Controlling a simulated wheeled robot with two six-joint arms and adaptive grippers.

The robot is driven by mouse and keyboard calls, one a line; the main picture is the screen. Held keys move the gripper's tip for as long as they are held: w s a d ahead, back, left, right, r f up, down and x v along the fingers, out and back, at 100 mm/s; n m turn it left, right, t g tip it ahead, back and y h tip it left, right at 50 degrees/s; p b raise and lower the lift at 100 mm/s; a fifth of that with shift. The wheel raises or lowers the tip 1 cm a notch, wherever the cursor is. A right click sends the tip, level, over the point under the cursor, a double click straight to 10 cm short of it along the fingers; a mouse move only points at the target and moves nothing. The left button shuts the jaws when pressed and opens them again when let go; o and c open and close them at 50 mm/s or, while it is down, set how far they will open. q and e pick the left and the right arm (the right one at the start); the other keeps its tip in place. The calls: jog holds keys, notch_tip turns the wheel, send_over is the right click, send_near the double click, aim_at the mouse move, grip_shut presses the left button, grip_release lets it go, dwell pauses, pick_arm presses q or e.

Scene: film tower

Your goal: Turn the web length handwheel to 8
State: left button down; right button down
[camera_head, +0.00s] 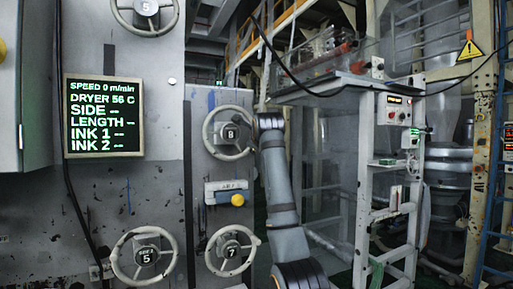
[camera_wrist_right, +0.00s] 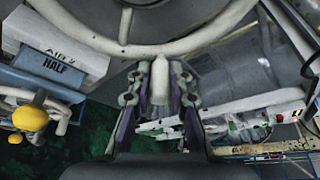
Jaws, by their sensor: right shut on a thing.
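A pale handwheel (camera_head: 209,133) sits on the grey panel, left of my right arm; its dark hub reads what looks like 8. My right gripper is at the wheel's right side, its fingers mostly hidden behind the arm in the head view. In the right wrist view, my right gripper (camera_wrist_right: 160,82) is shut on a pale handle (camera_wrist_right: 160,80) below the curved wheel rim (camera_wrist_right: 150,46). The head view does not show a legible web length label on this wheel. My left gripper is not in view.
Below are a valve plate with a yellow knob (camera_head: 238,200), a wheel reading 7 (camera_head: 232,250) and a wheel reading 5 (camera_head: 146,256). Another 5 wheel is at the top. A display (camera_head: 104,116) shows LENGTH as dashes. A white frame (camera_head: 362,200) stands right of my arm.

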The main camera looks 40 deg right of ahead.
jog(key=c, duration=1.2)
grip_release()
jog(key=v, duration=1.2)
jog(key=shift+f, duration=0.15)
